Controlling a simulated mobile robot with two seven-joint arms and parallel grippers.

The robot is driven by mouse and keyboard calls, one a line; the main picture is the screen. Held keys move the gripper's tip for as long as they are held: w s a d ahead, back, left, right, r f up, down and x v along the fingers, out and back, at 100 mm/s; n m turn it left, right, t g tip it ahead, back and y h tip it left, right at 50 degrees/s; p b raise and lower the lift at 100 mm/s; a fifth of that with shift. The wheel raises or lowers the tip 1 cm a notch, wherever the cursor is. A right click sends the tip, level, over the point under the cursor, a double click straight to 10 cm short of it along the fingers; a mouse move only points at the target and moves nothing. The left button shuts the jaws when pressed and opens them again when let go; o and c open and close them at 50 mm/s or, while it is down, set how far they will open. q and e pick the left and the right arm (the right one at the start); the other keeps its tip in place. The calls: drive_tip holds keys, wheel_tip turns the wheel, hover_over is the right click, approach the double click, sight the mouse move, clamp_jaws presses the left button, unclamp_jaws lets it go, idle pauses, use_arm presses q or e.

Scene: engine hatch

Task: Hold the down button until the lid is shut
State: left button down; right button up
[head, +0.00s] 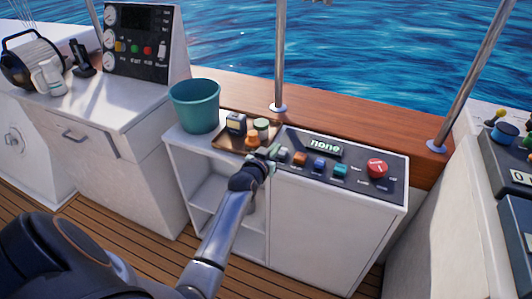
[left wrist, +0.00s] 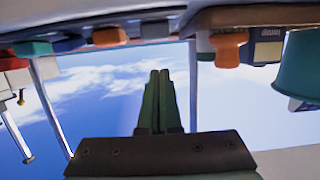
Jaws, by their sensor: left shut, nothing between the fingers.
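A dark control panel (head: 352,183) on the white cabinet carries a row of buttons and a small screen reading "none" (head: 325,145). My left gripper (head: 271,153) is shut and empty at the panel's left end, beside the pale button. Its closed fingers (left wrist: 158,80) show in the left wrist view; contact is unclear. The lid and my right gripper are not in view.
A red mushroom button (head: 377,168) sits at the panel's right end. Left of the panel, a tray (head: 226,140) holds several small items, with a teal bucket (head: 195,105) beside it. Metal posts (head: 279,60) rise from the wooden rail behind.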

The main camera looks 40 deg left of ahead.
use_arm(q)
drive_tip(key=v, duration=0.6)
drive_tip(key=shift+s+p, duration=0.3)
drive_tip(key=shift+p, duration=0.15)
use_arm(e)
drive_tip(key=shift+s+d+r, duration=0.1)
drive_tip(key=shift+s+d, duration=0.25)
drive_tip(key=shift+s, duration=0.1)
use_arm(q)
drive_tip(key=shift+d+r, duration=0.1)
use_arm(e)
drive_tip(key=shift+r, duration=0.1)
